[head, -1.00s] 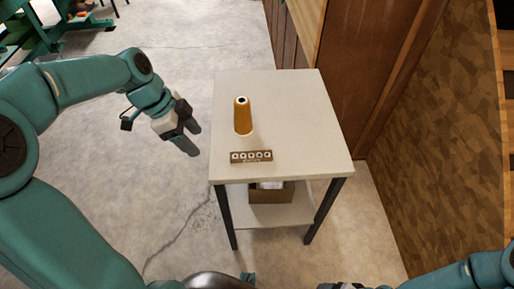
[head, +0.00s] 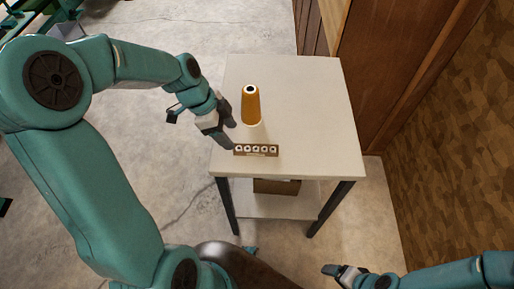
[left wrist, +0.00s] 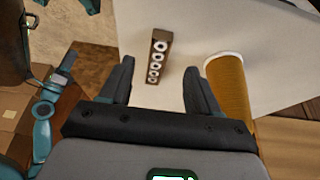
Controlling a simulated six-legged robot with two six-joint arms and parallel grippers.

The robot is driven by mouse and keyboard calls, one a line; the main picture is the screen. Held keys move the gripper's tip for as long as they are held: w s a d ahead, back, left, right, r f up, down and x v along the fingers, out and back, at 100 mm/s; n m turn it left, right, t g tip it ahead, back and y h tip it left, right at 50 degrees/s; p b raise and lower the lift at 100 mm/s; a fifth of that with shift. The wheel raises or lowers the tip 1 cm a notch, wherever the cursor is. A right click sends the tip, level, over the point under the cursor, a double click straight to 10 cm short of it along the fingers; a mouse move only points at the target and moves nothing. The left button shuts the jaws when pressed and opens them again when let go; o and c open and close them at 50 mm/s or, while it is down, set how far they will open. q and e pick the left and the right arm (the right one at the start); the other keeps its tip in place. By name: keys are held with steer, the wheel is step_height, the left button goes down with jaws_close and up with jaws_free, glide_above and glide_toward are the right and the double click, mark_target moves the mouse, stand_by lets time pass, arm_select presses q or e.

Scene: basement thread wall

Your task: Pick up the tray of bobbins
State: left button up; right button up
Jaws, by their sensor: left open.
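The tray of bobbins (head: 256,150) is a small brown strip holding several white round bobbins in a row. It lies on the pale table near its front left edge. In the left wrist view the tray (left wrist: 159,55) shows beyond and between the fingertips. My left gripper (head: 231,134) is open and empty over the table's left edge, just left of the tray. Its two dark fingers show in the left wrist view (left wrist: 158,78), with the tray apart from them. My right gripper (head: 335,270) is low at the bottom right, away from the table; its jaw state is unclear.
An orange thread cone (head: 251,106) stands upright just behind the tray, close to my left gripper. The table top (head: 315,110) is clear on the right. A brown box (head: 277,187) sits on the lower shelf. A wooden panel wall (head: 375,75) stands to the right.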

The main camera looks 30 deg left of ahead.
mark_target(241, 148)
arm_select(q)
steer(key=shift+d+f, duration=0.4)
steer(key=shift+f, duration=0.2)
steer(key=x, duration=0.5)
steer(key=shift+w+a+f, duration=0.15)
steer(key=c, duration=1.1)
